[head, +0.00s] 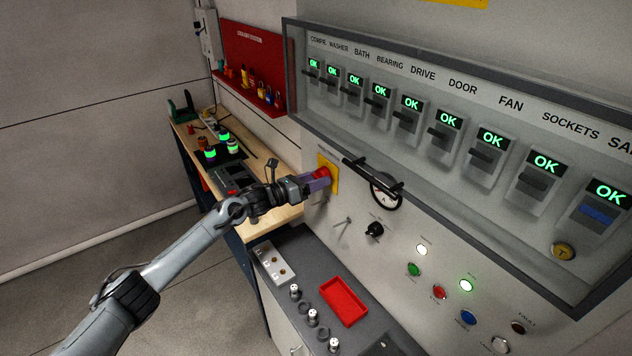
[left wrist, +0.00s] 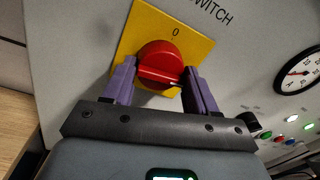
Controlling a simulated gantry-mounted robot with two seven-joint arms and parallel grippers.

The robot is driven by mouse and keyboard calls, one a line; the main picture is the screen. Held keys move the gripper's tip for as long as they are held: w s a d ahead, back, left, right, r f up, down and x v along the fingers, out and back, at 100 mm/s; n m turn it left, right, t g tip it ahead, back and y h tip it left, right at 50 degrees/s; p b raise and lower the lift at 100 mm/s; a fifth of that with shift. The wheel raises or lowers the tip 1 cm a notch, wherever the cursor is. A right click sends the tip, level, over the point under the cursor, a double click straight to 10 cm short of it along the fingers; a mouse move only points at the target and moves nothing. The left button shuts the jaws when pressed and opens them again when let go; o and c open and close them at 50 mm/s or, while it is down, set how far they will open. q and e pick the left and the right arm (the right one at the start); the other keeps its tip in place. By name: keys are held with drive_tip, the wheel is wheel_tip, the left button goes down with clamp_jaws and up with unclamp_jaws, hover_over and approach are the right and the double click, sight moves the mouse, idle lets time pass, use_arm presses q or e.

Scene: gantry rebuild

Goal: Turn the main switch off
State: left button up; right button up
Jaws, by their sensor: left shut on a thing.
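The main switch is a round red knob on a yellow plate (head: 333,177), low on the left of the grey panel. In the left wrist view the red knob (left wrist: 160,62) fills the space between my purple fingers, with a "0" on the yellow plate (left wrist: 200,46) above it. My left gripper (head: 318,180) is shut on the knob, one finger on each side; it also shows in the left wrist view (left wrist: 158,88). The bar across the knob lies nearly level in that view, slightly tilted. My right gripper is not in view.
A glazed cover with a black handle (head: 372,177) encloses a row of breakers reading OK. A gauge (head: 385,192), a black knob (head: 374,230) and several lit buttons are right of the switch. Below is a grey ledge with a red tray (head: 344,299). A wooden bench (head: 262,217) stands behind my arm.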

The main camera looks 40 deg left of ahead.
use_arm(q)
drive_tip(key=n+b, duration=0.2)
drive_tip(key=n, duration=0.1)
drive_tip(key=shift+f, duration=0.25)
drive_tip(key=n+b, duration=0.1)
drive_tip(key=n, duration=0.4)
drive_tip(key=shift+t, duration=0.4)
drive_tip(key=n, duration=0.4)
drive_tip(key=shift+d+r+n+y, duration=0.1)
drive_tip(key=shift+n+y, duration=0.2)
drive_tip(key=shift+n, duration=0.1)
drive_tip(key=shift+s+n+y+p, duration=0.1)
drive_tip(key=shift+n+y+p, duration=0.3)
drive_tip(key=shift+n, duration=2.1)
drive_tip(key=o, duration=0.9)
drive_tip(key=shift+o, duration=0.6)
drive_tip(key=shift+r, duration=0.15)
drive_tip(key=shift+s, duration=0.1)
